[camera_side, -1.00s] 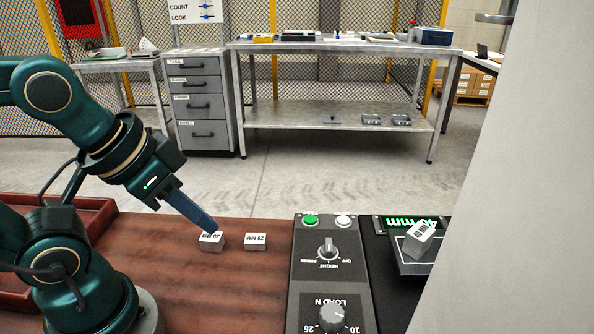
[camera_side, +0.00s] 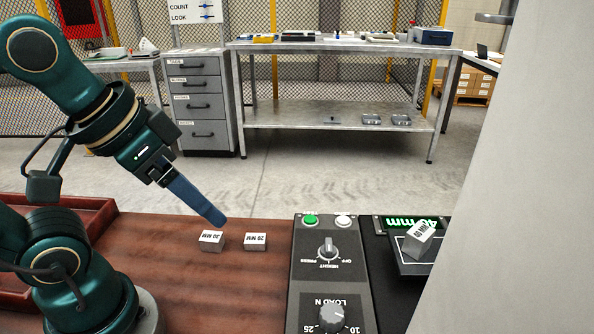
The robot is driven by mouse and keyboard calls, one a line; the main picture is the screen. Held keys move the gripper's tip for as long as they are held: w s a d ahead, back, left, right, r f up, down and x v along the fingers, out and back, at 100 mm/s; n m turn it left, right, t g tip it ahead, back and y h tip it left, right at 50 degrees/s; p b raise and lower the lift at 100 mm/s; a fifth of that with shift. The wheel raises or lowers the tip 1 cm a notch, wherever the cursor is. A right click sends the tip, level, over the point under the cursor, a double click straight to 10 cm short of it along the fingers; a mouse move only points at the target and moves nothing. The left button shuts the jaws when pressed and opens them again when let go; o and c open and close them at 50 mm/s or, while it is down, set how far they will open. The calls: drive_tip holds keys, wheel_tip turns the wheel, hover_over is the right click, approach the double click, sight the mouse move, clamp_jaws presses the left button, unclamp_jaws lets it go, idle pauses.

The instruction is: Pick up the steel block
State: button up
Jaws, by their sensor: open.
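Three small steel blocks with printed labels are in view. The block marked 30 MM (camera_side: 211,241) stands on the brown table. The block marked 20 MM (camera_side: 255,242) stands just to its right, with a small gap between them. A third block, its label reading like 40 MM (camera_side: 418,240), sits tilted on the dark plate (camera_side: 412,266) of the device at right. My gripper (camera_side: 217,219) is open and empty, its blue finger tips above the 30 MM block and apart from it. The far finger is hidden behind the near one.
A control panel (camera_side: 318,284) with two knobs and green and white buttons stands right of the blocks. A green-lit display (camera_side: 411,223) is behind the plate. A reddish-brown tray (camera_side: 100,212) lies at left. A pale upright surface (camera_side: 520,220) fills the right side.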

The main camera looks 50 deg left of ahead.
drive_tip(key=w+a+r+m+t+y, duration=0.1)
drive_tip(key=w+r+m+y, duration=0.15)
drive_tip(key=w+m, duration=0.8)
drive_tip(key=m+t+h, duration=0.3)
drive_tip(key=m+t, duration=0.4)
drive_tip(key=m, duration=1.9)
hover_over(414, 241)
drive_tip(key=s, duration=0.3)
drive_tip(key=f, duration=0.2)
drive_tip(key=shift+n+y, duration=0.25)
wheel_tip(414, 241, down, 9)
drive_tip(key=shift+w+f, duration=0.1)
drive_tip(key=shift+w, duration=0.05)
drive_tip(key=shift+w+f, duration=0.1)
drive_tip(key=shift+f, duration=0.1)
drive_tip(key=shift+x, duration=2.4)
